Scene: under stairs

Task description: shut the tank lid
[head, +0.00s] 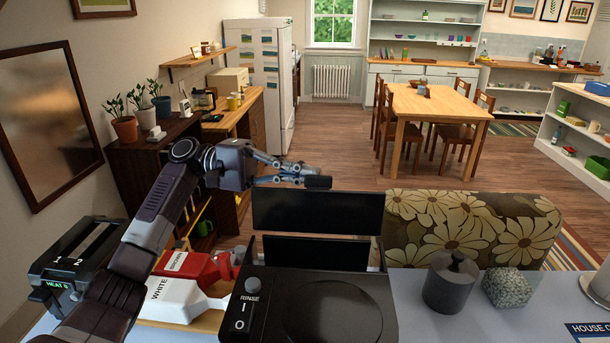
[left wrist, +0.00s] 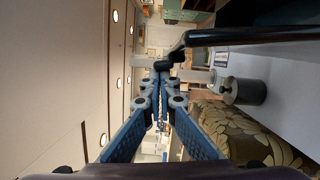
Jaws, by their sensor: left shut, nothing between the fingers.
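The tank is part of a black machine (head: 335,305) with a knob marked RINSE, on the counter in front of me. Its lid (head: 316,212) stands raised at the back of the machine as a dark upright panel. My left gripper (head: 318,182) is shut and empty, just above the lid's top edge near its middle; I cannot tell whether it touches. In the left wrist view the closed fingertips (left wrist: 162,68) are beside a dark bar-like edge (left wrist: 245,36), which seems to be the lid's. My right gripper is not in view.
White and red containers (head: 180,300) and a toaster (head: 80,265) stand left of the machine. A grey lidded pot (head: 451,285) and a speckled stone block (head: 507,288) stand right of it. A flowered sofa back (head: 470,225) rises behind the counter.

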